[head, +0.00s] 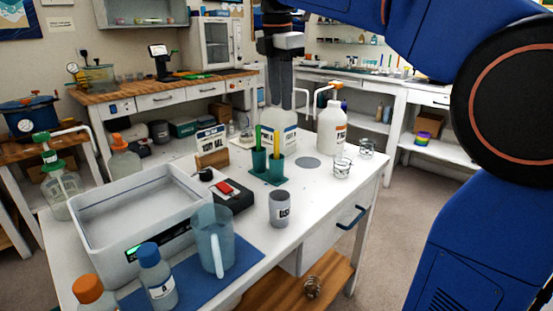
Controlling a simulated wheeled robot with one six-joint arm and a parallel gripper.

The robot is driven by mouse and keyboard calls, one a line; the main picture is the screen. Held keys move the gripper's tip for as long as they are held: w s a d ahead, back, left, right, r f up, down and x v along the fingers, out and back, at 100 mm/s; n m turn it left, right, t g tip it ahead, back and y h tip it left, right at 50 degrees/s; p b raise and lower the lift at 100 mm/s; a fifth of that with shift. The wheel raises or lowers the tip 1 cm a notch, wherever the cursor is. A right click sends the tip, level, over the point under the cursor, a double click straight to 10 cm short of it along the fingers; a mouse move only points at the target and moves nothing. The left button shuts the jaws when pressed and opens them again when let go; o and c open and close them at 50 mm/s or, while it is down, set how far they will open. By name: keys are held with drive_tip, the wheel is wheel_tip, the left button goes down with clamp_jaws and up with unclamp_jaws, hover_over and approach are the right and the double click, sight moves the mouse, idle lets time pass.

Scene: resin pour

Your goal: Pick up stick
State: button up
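A green stick (258,136) and a yellow stick (275,142) stand upright in a pair of teal cups (277,172) near the middle of the white worktop. Which one the task means cannot be told. My gripper (281,106) points down, its dark fingers in front of a white bottle (290,136), above and just behind the sticks in the picture. It appears apart from both sticks. The gap between its fingers cannot be made out.
A large white jug (331,132) and small glass beakers (342,169) stand to the right. A grey cup (283,211) is in front. A clear pitcher (212,240) and large pale tub (140,215) fill the left. The worktop's right front is clear.

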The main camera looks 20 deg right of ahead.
sight(277, 144)
drive_tip(key=w+a+r+n, duration=0.2)
drive_tip(key=w+n, duration=0.1)
drive_tip(key=f, duration=0.5)
drive_tip(key=w+d+f, duration=0.1)
drive_tip(key=f, duration=0.5)
drive_tip(key=d+f, duration=0.1)
drive_tip(key=f, duration=0.5)
drive_tip(key=shift+w+d, duration=0.15)
drive_tip(key=shift+w, duration=0.05)
drive_tip(key=shift+c, duration=0.3)
clamp_jaws()
